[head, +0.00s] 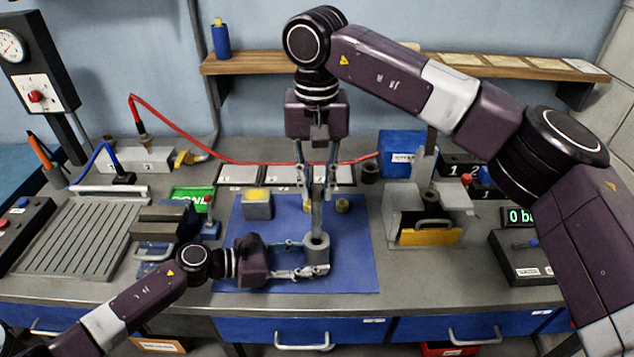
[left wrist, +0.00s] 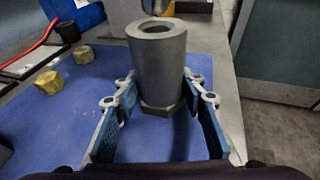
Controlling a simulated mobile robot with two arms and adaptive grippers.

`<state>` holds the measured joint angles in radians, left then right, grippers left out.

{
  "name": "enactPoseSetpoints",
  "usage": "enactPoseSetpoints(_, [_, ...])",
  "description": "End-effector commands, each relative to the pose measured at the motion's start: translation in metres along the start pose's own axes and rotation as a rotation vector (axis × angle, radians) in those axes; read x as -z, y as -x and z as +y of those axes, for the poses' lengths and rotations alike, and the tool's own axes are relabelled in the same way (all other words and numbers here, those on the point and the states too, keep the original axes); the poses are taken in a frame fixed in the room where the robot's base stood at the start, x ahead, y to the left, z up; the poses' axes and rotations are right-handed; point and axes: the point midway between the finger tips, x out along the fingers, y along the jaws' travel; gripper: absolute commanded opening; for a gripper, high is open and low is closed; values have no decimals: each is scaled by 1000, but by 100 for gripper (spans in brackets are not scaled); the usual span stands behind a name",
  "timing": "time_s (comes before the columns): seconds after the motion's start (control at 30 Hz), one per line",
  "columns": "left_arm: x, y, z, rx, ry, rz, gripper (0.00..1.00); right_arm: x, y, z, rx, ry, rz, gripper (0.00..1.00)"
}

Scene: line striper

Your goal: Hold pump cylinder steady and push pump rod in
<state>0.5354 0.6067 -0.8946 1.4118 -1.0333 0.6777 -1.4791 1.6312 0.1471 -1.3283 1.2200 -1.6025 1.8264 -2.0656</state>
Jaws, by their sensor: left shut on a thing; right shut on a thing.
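The grey pump cylinder (head: 317,250) stands upright on the blue mat (head: 350,275). My left gripper (head: 311,258) is shut on it from the left, low on its sides. In the left wrist view the cylinder (left wrist: 158,65) is between the two fingers, with an open bore on top and a brownish foot below. My right gripper (head: 317,190) points down above the cylinder and is shut on the slim grey pump rod (head: 317,216). The rod hangs upright, its lower end close to the cylinder's top.
A yellow-topped grey block (head: 257,204) and a small brass piece (head: 343,206) are on the mat behind the cylinder. A grey fixture with a yellow front (head: 425,237) stands at the right. A slotted tray (head: 75,238) is at the left. The mat's right front is clear.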

Motion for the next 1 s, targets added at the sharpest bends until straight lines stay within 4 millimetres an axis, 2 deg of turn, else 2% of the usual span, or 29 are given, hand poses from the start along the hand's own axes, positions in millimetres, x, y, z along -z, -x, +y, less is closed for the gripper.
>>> enactPoseSetpoints(0.03, [7,0,-3,4,3,11,24,0,-1,0,0,0,1,0])
enactPoseSetpoints(1.0, [8,0,-3,5,3,12,24,0,-15,0,0,0,1,0])
